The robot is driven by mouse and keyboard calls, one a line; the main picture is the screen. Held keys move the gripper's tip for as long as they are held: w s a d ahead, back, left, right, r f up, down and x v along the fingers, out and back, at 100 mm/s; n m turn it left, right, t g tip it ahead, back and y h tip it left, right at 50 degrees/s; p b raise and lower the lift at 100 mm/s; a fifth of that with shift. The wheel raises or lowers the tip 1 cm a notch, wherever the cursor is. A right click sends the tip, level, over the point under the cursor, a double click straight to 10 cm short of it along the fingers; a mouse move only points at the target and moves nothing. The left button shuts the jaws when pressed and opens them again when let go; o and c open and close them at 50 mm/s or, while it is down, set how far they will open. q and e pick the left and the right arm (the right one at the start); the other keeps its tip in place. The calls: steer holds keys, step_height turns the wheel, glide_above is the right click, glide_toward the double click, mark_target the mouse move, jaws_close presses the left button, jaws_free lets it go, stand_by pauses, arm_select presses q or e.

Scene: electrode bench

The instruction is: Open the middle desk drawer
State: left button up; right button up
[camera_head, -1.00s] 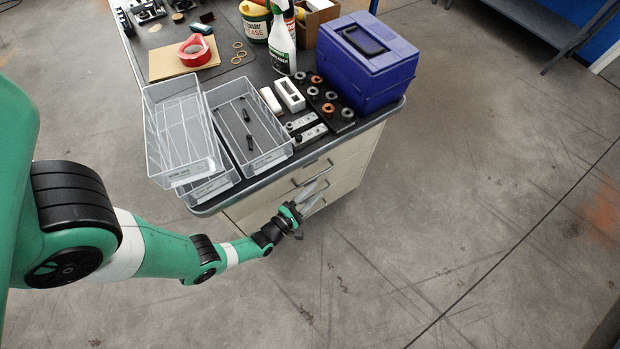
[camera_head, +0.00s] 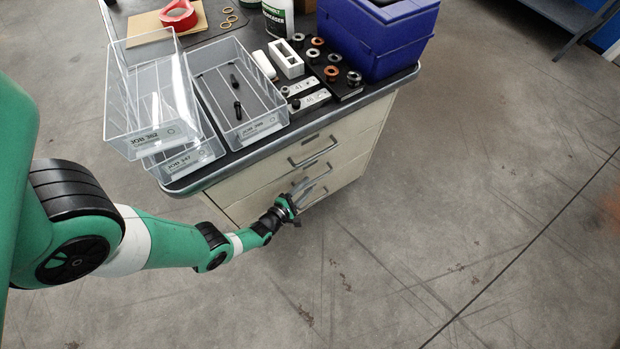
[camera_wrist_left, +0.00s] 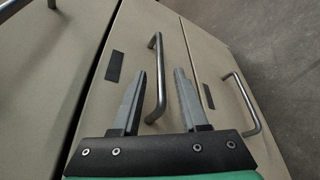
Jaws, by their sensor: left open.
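The desk (camera_head: 240,190) has a stack of cream drawers with metal bar handles, and all the drawer fronts look shut. The middle drawer (camera_wrist_left: 130,45) fills the centre of the left wrist view, with its curved bar handle (camera_wrist_left: 160,70). My left gripper (camera_head: 312,190) is at the desk front, below the top drawer's handle (camera_head: 313,153). In the left wrist view my left gripper (camera_wrist_left: 160,72) is open. Its fingers lie either side of the middle handle, with gaps showing between handle and fingers. How deep the handle sits between them is hard to tell. My right gripper is not in view.
The bottom drawer's handle (camera_wrist_left: 240,102) is close to the right finger. The floor (camera_head: 450,200) right of the desk is clear.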

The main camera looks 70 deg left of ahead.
arm_select(q)
steer(key=shift+b+x, duration=0.35)
steer(key=shift+x, duration=1.05)
steer(key=shift+c, duration=0.3)
jaws_close()
